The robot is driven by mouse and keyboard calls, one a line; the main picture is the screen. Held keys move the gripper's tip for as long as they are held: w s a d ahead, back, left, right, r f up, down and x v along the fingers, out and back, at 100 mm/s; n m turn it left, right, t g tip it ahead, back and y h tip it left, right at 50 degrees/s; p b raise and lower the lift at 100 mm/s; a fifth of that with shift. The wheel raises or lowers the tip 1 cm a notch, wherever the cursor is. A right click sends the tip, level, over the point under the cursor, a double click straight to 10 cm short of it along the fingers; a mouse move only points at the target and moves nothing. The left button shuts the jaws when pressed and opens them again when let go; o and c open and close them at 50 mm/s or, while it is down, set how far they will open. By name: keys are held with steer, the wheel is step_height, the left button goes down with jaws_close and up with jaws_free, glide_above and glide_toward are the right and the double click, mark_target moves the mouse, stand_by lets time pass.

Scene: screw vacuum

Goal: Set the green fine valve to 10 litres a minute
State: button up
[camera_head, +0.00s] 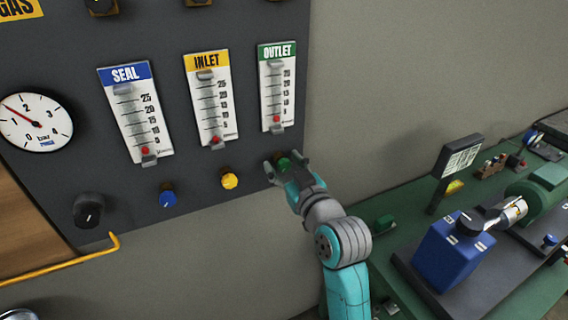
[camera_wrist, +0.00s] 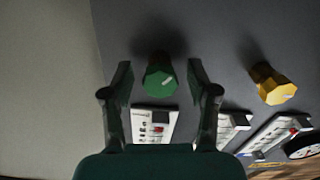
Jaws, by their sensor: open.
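The green fine valve (camera_head: 283,162) is a small knob below the green-headed OUTLET flow gauge (camera_head: 276,90) on the dark panel. In the wrist view the green knob (camera_wrist: 159,80) lies between my two fingers, with a pale mark on its face. My gripper (camera_head: 284,164) is open around the knob, with a gap on each side and nothing gripped. The red float (camera_head: 277,119) of the OUTLET gauge sits at the bottom of its scale. In the wrist view the gauge (camera_wrist: 153,124) shows between my fingers. My gripper partly hides the knob in the head view.
The yellow knob (camera_head: 229,181) and blue knob (camera_head: 167,198) are left of my gripper, under the INLET gauge (camera_head: 210,97) and SEAL gauge (camera_head: 135,113). A black knob (camera_head: 88,210) and yellow pipe (camera_head: 70,262) are lower left. A green bench (camera_head: 400,235) with a blue box stands right.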

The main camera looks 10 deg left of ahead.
steer(key=shift+w+a, duration=0.1)
steer(key=shift+w, duration=0.05)
steer(key=shift+c, duration=0.2)
jaws_close()
steer(key=n, duration=0.5)
steer(key=shift+n, duration=0.3)
steer(key=n, duration=0.5)
steer(key=shift+n, duration=0.7)
